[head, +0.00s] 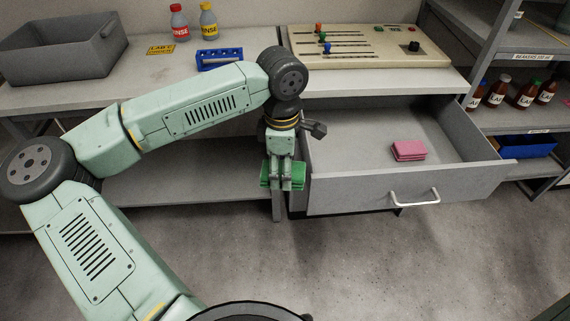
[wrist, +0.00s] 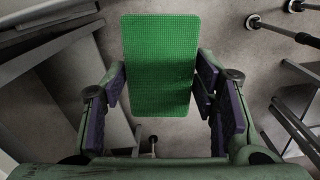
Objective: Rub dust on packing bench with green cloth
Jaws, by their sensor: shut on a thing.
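A green cloth (head: 268,181) is held in my gripper (head: 281,181), which points down just left of the open drawer in the head view. In the wrist view the flat green cloth (wrist: 160,60) lies between the two fingers of my gripper (wrist: 161,95). The cloth hangs clear of any surface, above the floor. The bench (head: 85,95) runs along the back left. I cannot make out dust on it in these frames.
The drawer (head: 365,192) stands open, with a pink folded cloth (head: 408,150) inside. A control panel (head: 365,48) sits above the drawer. Shelves stand right.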

